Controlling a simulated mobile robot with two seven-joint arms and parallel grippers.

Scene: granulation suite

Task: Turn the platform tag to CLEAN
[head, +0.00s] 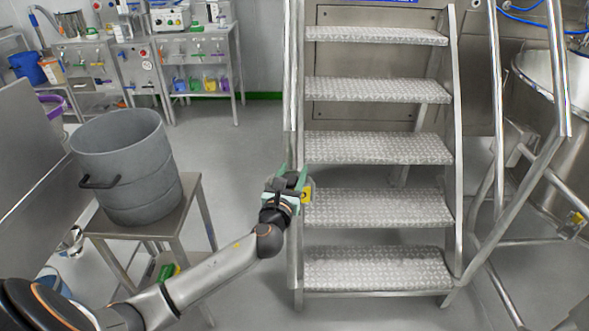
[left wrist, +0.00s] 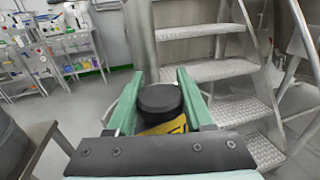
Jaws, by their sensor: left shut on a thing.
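The platform tag (head: 307,190) shows as a small yellow plate beside the left post of the steel steps, partly hidden by my left gripper (head: 289,180). In the left wrist view the tag's yellow face (left wrist: 170,127) carries dark marks, and a round black knob (left wrist: 160,99) stands in front of it. The green fingers of my left gripper (left wrist: 158,100) are on both sides of the knob, shut on it. The lettering on the tag is too small and covered to read. My right gripper is not in view.
The steel steps (head: 377,147) rise directly right of my left gripper. A grey bucket (head: 125,165) stands on a steel stand (head: 181,222) to the left. Benches with equipment line the back left wall. The floor between stand and steps is clear.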

